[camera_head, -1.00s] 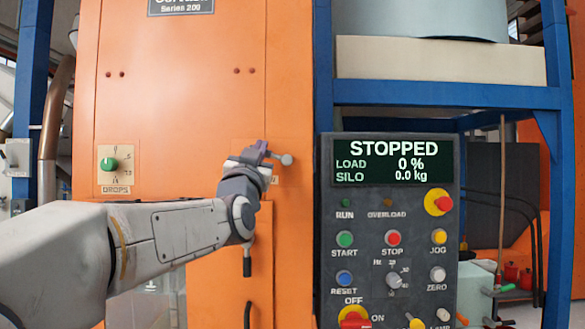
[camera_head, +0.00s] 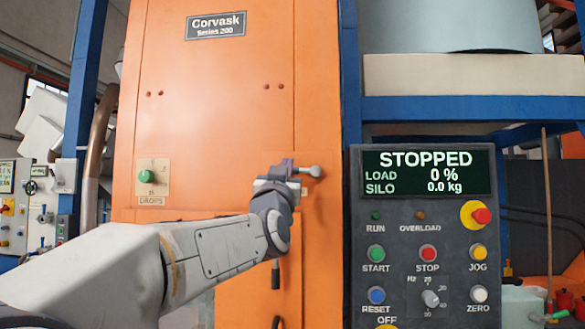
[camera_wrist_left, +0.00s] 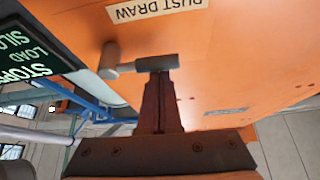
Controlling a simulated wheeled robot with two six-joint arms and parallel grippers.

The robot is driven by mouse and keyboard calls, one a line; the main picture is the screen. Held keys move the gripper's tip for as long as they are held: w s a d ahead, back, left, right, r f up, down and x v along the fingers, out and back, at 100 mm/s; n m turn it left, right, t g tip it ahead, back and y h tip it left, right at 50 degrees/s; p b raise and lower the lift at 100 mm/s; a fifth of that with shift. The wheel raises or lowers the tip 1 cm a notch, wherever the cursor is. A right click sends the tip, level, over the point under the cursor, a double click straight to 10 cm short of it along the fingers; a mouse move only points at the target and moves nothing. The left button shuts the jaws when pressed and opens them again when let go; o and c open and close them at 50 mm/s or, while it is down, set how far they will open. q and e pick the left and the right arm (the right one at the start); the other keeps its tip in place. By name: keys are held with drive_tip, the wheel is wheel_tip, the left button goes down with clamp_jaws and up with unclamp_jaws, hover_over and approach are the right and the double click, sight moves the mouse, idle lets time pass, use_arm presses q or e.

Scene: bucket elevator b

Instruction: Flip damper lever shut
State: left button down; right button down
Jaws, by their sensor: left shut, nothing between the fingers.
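The damper lever (camera_head: 308,171) is a short grey handle with a round knob on the orange casing, lying about level with its knob to the right. In the left wrist view the lever (camera_wrist_left: 145,64) lies across the fingertips, knob to the left. My left gripper (camera_head: 285,168) is at the lever's hub end, left of the knob. Its fingers (camera_wrist_left: 160,90) are shut together with nothing between them, their tips at the lever; I cannot tell whether they touch. A "DUST DRAW" label (camera_wrist_left: 157,8) is near it. My right gripper is not in view.
A dark control panel (camera_head: 385,230) reading STOPPED stands close right of the lever, with several buttons. A green knob (camera_head: 147,177) is on the casing to the left. A blue frame post (camera_head: 350,90) rises behind the panel. The casing above the lever is clear.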

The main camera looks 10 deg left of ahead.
use_arm(q)
drive_tip(key=s+f, duration=0.1)
drive_tip(key=s, duration=0.8)
drive_tip(key=shift+s+d, duration=0.2)
drive_tip(key=shift+d, duration=0.15)
drive_tip(key=shift+f, duration=0.1)
